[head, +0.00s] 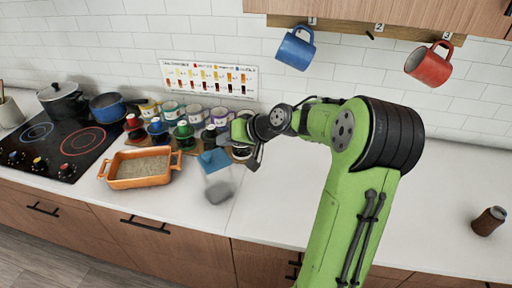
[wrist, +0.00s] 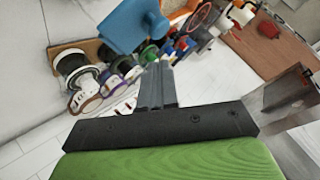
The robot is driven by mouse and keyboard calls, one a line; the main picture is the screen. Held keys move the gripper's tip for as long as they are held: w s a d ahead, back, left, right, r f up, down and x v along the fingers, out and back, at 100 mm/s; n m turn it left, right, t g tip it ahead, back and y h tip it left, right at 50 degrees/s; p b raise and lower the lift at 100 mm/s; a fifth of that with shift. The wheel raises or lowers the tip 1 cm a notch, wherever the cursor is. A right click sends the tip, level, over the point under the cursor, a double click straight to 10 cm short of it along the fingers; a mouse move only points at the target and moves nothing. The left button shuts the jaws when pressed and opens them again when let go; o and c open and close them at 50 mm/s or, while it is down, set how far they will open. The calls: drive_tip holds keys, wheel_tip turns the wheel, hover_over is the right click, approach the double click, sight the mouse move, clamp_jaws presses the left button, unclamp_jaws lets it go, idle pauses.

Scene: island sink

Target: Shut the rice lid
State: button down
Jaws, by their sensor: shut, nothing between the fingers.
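The blue lid (head: 213,160) stands tilted up at the back of a see-through container (head: 219,190) on the white counter, so the container looks open. Greyish contents show low inside it. In the wrist view the blue lid (wrist: 130,24) is large, just beyond my fingers. My gripper (head: 256,163) is at the lid's right and slightly behind it, above the counter. Its fingers (wrist: 158,80) are shut with nothing between them. I cannot tell whether they touch the lid; a small gap seems to show.
Several mugs (head: 195,116) and bottles with coloured caps (head: 183,135) stand close at left and behind. An orange baking dish (head: 140,170) is farther left, beside the stove (head: 60,135). Blue (head: 295,48) and red (head: 429,66) mugs hang above. The counter at right is mostly clear.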

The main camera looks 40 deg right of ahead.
sight(206, 155)
drive_tip(key=a+h+b, duration=0.1)
drive_tip(key=a+f+n+h+b, duration=0.1)
drive_tip(key=shift+a+b, duration=0.25)
drive_tip(key=shift+b, duration=0.1)
drive_tip(key=a+h+b, duration=0.1)
drive_tip(key=a+f+n+h+b, duration=0.1)
drive_tip(key=b, duration=0.1)
drive_tip(key=shift+w+g, duration=0.1)
drive_tip(key=shift+g, duration=0.2)
drive_tip(key=shift+a+f+h+b, duration=0.25)
drive_tip(key=shift+f+h+b, duration=0.05)
drive_tip(key=shift+b, duration=0.3)
